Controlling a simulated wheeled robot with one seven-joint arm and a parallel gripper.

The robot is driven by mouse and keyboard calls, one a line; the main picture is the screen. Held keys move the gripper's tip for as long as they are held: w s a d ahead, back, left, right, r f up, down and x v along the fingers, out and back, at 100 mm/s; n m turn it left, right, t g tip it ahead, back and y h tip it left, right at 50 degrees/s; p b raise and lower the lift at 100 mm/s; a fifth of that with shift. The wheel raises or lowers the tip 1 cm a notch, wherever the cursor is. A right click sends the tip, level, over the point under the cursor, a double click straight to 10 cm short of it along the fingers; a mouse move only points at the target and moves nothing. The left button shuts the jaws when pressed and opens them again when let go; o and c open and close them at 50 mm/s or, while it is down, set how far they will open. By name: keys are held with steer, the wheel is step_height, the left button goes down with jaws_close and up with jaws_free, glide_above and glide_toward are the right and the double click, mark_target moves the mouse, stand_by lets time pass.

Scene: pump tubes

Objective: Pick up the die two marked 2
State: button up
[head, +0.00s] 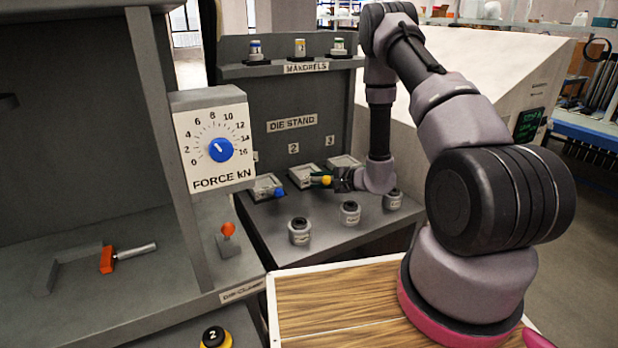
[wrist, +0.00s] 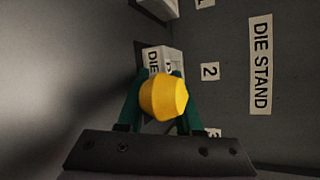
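The die two (head: 302,176) is a pale block with a yellow knob (head: 327,180), at the stand position under the label 2. My gripper (head: 330,180) is at the knob, coming from the right. In the wrist view the yellow knob (wrist: 163,97) lies between my green fingers (wrist: 162,95), with a white block (wrist: 158,58) lettered DIE behind it. The knob covers the fingertips, so I cannot tell whether they press on it or only flank it. The block appears to be at its place on the stand.
A die with a blue knob (head: 267,188) is left of it, and the third die (head: 343,162) is right. Several round pots (head: 299,232) stand in front. Mandrels (head: 299,48) stand on the shelf above. The force gauge (head: 213,140) is at the left.

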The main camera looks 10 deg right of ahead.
jaws_close()
stand_by(1.4)
